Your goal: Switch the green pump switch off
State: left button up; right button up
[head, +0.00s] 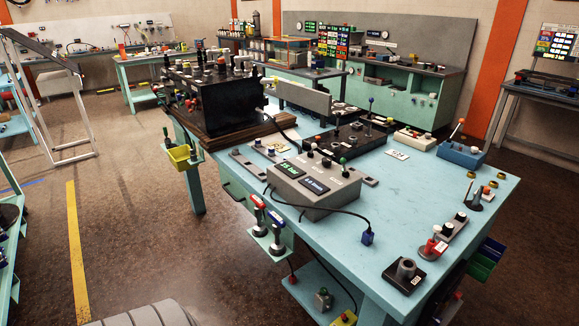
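A grey control box (318,190) with two small lit displays stands on the light-blue workbench (440,205). Neither of my grippers shows in the head view.
A black hydraulic block (215,105) sits on a wooden board at the bench's back left. A black valve panel (345,140) is behind the box. A dark cable with a blue plug (367,237) lies in front.

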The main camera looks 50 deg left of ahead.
aim_at(346, 174)
jog(key=u, duration=1.25)
jog(key=k, duration=0.25)
jog(key=u, duration=0.2)
